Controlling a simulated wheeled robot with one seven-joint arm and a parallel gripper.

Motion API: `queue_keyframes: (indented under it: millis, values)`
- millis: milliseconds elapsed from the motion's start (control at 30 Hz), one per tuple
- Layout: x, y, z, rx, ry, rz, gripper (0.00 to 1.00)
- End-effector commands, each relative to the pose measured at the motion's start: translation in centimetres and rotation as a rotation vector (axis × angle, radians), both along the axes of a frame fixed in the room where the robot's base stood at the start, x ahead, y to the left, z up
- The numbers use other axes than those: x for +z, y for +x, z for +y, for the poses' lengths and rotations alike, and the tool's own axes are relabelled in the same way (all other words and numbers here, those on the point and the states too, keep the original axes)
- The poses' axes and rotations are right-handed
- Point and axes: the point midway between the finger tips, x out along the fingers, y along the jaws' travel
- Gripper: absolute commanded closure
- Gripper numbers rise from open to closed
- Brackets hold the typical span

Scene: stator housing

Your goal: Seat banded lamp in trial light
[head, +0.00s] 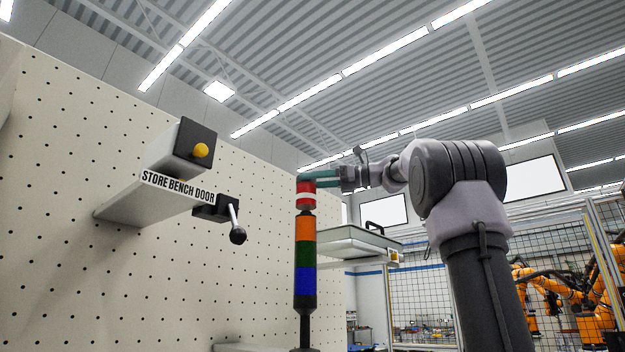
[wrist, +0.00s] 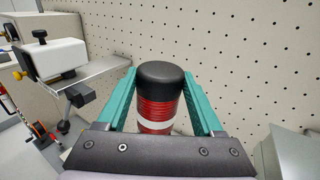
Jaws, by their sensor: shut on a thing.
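The banded lamp (head: 305,196) is red with a white band and looks upright. In the wrist view the lamp (wrist: 155,108) shows a black cap and stands between the teal fingers. My gripper (head: 308,178) is shut on it near its top, reaching in from the right; it also shows in the wrist view (wrist: 160,82). The trial light (head: 305,255) is an upright stack of orange, green and blue segments on a dark pole. The lamp is in line above its dark top collar. I cannot tell whether they touch or a small gap remains.
A pegboard wall (head: 90,260) stands to the left. A shelf (head: 165,203) labelled "STORE BENCH DOOR" juts from it, with a yellow-buttoned box (head: 175,150) and a ball-ended lever (head: 237,228). A grey lidded case (head: 355,243) is behind the stack at right.

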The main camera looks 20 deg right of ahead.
Motion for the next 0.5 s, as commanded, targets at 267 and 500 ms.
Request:
queue_keyframes:
  millis: [267, 500]
  values:
    - [-0.6, 0.0, 0.0, 0.0, 0.001, 0.002, 1.0]
    - [-1.2, 0.0, 0.0, 0.0, 0.0, 0.001, 1.0]
